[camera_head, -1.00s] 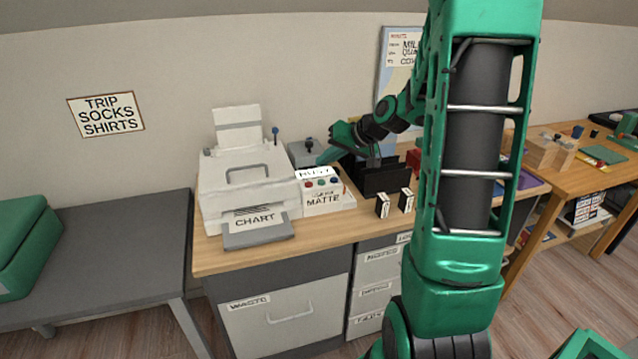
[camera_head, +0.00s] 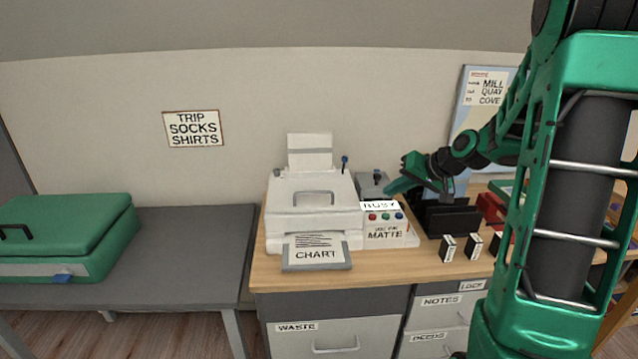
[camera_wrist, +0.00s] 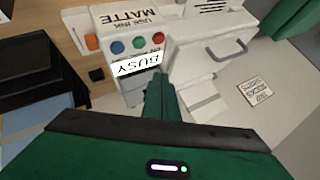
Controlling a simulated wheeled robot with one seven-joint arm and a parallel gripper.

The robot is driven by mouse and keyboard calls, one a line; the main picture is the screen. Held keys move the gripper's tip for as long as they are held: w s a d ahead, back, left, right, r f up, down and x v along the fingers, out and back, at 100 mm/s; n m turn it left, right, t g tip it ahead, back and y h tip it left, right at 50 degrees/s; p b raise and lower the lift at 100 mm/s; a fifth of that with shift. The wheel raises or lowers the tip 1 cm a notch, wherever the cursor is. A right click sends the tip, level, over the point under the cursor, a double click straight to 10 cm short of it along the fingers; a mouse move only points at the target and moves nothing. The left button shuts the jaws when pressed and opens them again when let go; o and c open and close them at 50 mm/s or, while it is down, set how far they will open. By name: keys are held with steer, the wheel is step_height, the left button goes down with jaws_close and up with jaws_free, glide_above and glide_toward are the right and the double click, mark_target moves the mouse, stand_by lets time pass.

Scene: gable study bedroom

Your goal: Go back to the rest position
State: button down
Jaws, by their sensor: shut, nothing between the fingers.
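My gripper (camera_head: 392,189) is shut and empty. In the head view it hangs above the desk, just right of the printer and behind the button panel. My green arm fills the right side of the head view and hides part of the desk.
The white printer (camera_head: 312,210) holds a CHART sheet in its tray. The MATTE panel (camera_head: 390,236) has coloured buttons. A black organizer (camera_head: 452,221) and small boxes (camera_head: 447,248) stand under my arm. A green case (camera_head: 65,235) lies on the grey table (camera_head: 190,255).

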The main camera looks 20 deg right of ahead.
steer(key=s+a+g+h, duration=0.1)
steer(key=s+g, duration=0.3)
steer(key=s, duration=1.3)
steer(key=s+a+m+g+h, duration=0.1)
steer(key=s+a+g, duration=0.3)
steer(key=s, duration=1.4)
steer(key=shift+a+g+h, duration=0.3)
steer(key=shift+h, duration=0.2)
steer(key=shift+w+f, duration=0.2)
steer(key=shift+w, duration=0.45)
